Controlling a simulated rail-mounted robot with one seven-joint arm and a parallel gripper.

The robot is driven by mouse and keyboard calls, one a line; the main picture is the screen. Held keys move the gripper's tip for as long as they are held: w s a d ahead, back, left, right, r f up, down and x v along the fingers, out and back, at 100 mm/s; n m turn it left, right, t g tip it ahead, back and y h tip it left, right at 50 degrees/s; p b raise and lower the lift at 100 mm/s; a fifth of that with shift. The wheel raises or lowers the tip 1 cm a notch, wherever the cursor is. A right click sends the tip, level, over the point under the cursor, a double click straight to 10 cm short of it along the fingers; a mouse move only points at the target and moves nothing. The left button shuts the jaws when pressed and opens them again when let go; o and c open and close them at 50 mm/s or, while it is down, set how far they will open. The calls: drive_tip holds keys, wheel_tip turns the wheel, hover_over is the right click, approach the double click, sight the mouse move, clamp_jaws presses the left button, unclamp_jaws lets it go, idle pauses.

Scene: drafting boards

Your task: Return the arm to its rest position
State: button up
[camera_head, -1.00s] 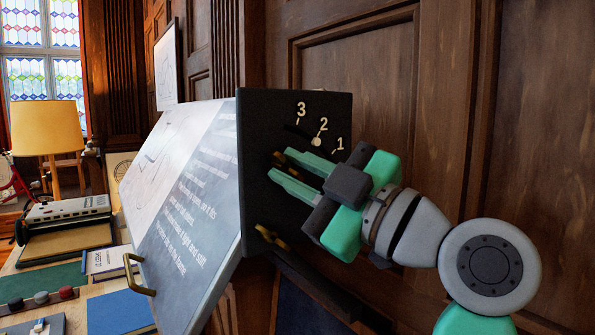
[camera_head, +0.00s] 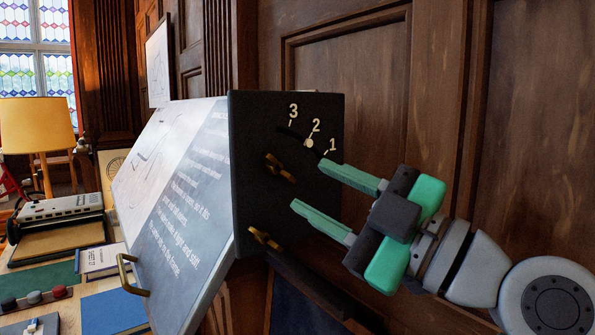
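My gripper (camera_head: 322,191) is open and empty, with its two green fingers spread apart. It is at the right of the dark side panel (camera_head: 250,145) of the drafting board, with its fingertips close to the panel's right part. Whether the fingertips touch the panel I cannot tell. Two brass wing knobs show on the panel, an upper knob (camera_head: 280,168) and a lower knob (camera_head: 265,239), both to the left of the fingers. A pale round pin (camera_head: 308,143) is by the 2 of the panel's marks 3, 2 and 1.
The tilted board (camera_head: 185,200) with printed text fills the middle left, with a brass handle (camera_head: 128,275) at its lower edge. A desk with a lamp (camera_head: 38,125), a blue book (camera_head: 115,311) and a typewriter-like device (camera_head: 60,216) is at the left. Wood panelling (camera_head: 350,100) stands behind my arm.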

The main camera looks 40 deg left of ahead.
drive_tip(key=shift+v, duration=1.1)
drive_tip(key=shift+w+f, duration=0.1)
drive_tip(key=w+d+f+m+t+h+p, duration=0.1)
drive_tip(key=w+d+f+m+t+h, duration=0.2)
drive_tip(key=m+t, duration=0.55)
drive_tip(key=w+d+f+m+t+h+p, duration=0.1)
drive_tip(key=d+f+m+t+h, duration=0.25)
drive_tip(key=d+m+t, duration=0.4)
drive_tip(key=s+d+r+m+t+h, duration=0.4)
drive_tip(key=s+d+m+t+h, duration=0.75)
drive_tip(key=m+h, duration=0.2)
wheel_tip(320, 180, up, 38)
drive_tip(key=p, duration=3.8)
